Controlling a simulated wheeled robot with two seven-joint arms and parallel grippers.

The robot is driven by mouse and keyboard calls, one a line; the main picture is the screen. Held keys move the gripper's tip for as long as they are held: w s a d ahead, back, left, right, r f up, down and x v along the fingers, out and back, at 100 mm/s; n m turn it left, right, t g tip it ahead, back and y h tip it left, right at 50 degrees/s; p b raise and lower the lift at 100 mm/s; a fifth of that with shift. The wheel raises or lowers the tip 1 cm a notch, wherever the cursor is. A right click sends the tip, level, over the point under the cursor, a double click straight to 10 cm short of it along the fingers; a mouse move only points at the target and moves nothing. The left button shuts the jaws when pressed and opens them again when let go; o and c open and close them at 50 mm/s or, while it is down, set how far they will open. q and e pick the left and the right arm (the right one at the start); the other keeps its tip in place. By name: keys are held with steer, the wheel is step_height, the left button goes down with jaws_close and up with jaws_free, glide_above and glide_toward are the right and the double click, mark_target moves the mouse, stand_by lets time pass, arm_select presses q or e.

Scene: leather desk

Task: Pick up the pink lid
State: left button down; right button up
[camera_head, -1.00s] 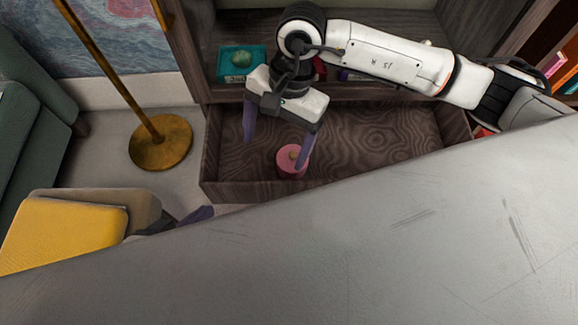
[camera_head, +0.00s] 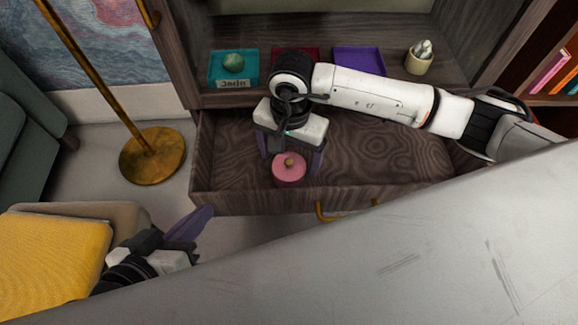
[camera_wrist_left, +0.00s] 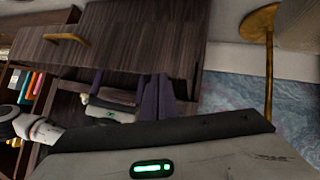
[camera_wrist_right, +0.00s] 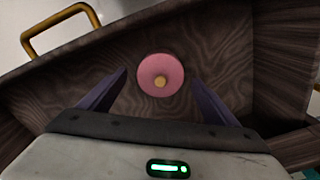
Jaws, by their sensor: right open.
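The pink lid (camera_head: 289,164) is round with a small gold knob and sits in the open wooden drawer, near its front wall. It also shows in the right wrist view (camera_wrist_right: 160,70), knob facing the camera. A pink side shows below its top; I cannot tell whether this is a container. My right gripper (camera_head: 292,152) is open and empty, with its purple fingers reaching down behind and around the lid. In the right wrist view the fingertips lie on either side of the lid, apart from it. My left gripper (camera_head: 198,222) is shut and empty, outside the drawer at the lower left.
The drawer (camera_head: 400,150) is otherwise bare where visible. On the shelf above stand a teal tray (camera_head: 222,82) with a green ball, a red tray, a purple tray (camera_head: 358,62) and a cup (camera_head: 419,62). A yellow cushioned seat (camera_head: 50,260) and brass lamp (camera_head: 152,158) stand left.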

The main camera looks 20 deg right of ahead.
steer(key=shift+f, duration=0.15)
steer(key=c, duration=1.2)
